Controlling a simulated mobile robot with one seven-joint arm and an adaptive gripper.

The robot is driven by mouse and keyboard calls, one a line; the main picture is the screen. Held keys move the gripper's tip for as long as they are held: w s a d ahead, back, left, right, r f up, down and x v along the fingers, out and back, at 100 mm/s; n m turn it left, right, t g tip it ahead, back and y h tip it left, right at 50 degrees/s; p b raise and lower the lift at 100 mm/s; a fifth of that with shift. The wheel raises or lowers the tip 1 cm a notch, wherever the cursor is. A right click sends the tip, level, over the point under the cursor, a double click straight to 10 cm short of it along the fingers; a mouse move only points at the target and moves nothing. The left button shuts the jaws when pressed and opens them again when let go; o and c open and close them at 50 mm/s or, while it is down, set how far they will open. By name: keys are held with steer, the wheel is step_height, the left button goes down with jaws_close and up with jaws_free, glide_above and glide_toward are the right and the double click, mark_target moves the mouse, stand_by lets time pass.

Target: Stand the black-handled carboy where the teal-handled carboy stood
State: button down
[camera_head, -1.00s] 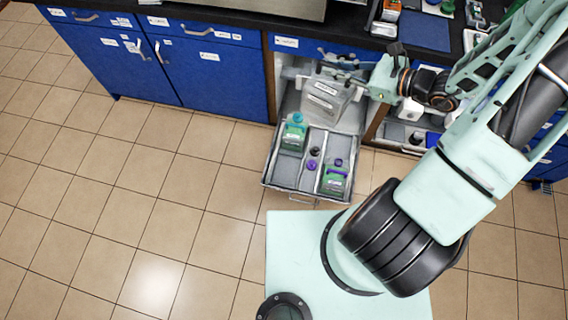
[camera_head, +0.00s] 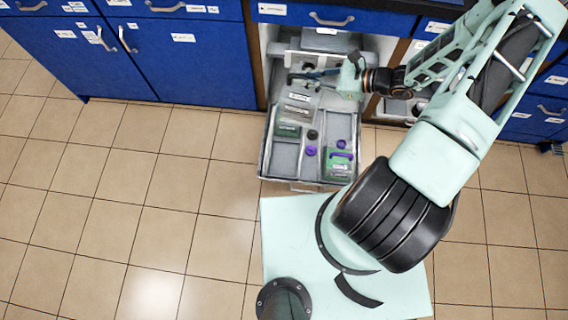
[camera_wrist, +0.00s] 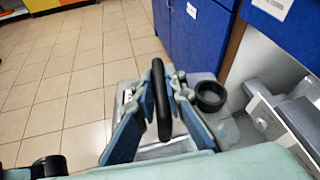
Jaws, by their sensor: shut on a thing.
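The black-handled carboy (camera_head: 299,97) is a translucent grey jug with a white label. It hangs over the back left of the pulled-out drawer (camera_head: 266,160) in the head view. My gripper (camera_head: 312,77) is shut on its handle. In the wrist view my fingers (camera_wrist: 168,105) close from both sides on the black handle (camera_wrist: 160,98), with a black cap (camera_wrist: 210,95) beside it. Whether the carboy's base touches the drawer is unclear. I cannot make out a teal-handled carboy.
A green bottle (camera_head: 288,133) is partly covered by the carboy. A purple-capped green bottle (camera_head: 340,162) stands in the right compartment. A loose black cap (camera_head: 312,134) and purple cap (camera_head: 311,150) lie between.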

steer(key=s+a+f+n+g+b, duration=0.1)
steer(key=a+f+b, duration=0.2)
steer(key=f+b, duration=0.6)
steer(key=s+a+f+n+g+b, duration=0.1)
steer(key=f+b, duration=0.9)
steer(key=f, duration=2.3)
steer(key=shift+s+a+f+y, duration=0.2)
steer(key=shift+a+f+y, duration=0.15)
steer(key=shift+a, duration=0.75)
steer(key=shift+f+b, duration=0.1)
steer(key=shift+b, duration=0.3)
steer(key=c, duration=2)
jaws_free()
steer(key=p+v, duration=0.2)
steer(key=v, duration=1)
steer(key=shift+r, duration=0.2)
